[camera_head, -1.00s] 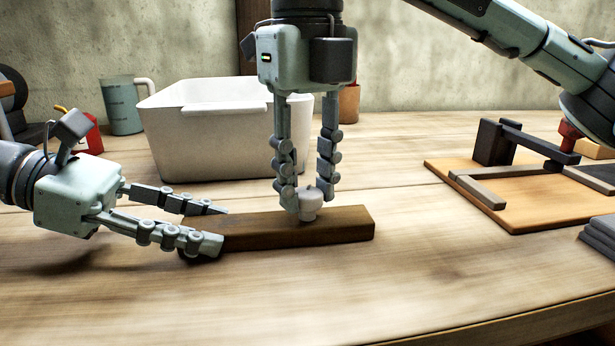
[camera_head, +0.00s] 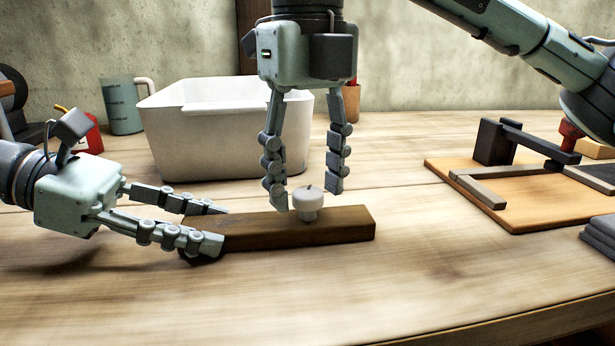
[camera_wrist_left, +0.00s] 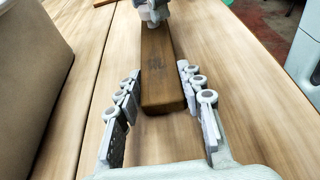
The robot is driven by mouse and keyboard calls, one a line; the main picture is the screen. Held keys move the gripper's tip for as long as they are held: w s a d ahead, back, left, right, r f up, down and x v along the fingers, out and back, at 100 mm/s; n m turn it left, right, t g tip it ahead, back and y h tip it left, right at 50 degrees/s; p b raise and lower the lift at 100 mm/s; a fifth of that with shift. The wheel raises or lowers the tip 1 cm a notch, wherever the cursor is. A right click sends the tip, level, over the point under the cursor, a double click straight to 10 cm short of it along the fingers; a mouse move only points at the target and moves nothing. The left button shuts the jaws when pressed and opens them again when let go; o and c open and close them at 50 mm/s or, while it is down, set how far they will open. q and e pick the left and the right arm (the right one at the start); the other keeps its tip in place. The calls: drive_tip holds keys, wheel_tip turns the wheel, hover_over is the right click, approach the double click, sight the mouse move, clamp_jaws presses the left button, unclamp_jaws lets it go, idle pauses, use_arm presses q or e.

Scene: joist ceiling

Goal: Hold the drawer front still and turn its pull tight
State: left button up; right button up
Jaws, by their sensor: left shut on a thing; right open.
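The drawer front (camera_head: 345,226) is a brown wooden bar lying on the table; it also shows in the left wrist view (camera_wrist_left: 160,75). Its pull (camera_head: 307,203), a white knob with a small dark mark on top, stands upright on it. My left gripper (camera_head: 212,228) is shut on the bar's left end, a finger on each long side; its fingers also show in the left wrist view (camera_wrist_left: 164,108). My right gripper (camera_head: 308,198) points down from above. Its fingers are open on either side of the knob, apart from the right side of it.
A white bin (camera_head: 205,135) stands close behind the drawer front. A blue-green mug (camera_head: 122,105) and a red item are at the back left. A wooden board with a dark clamp-like fixture (camera_head: 515,215) lies at the right. The table in front is clear.

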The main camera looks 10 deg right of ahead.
sight(308, 190)
wheel_tip(308, 190, up, 12)
drive_tip(key=shift+f, duration=0.15)
idle(0.4)
use_arm(q)
drive_tip(key=o, duration=1.4)
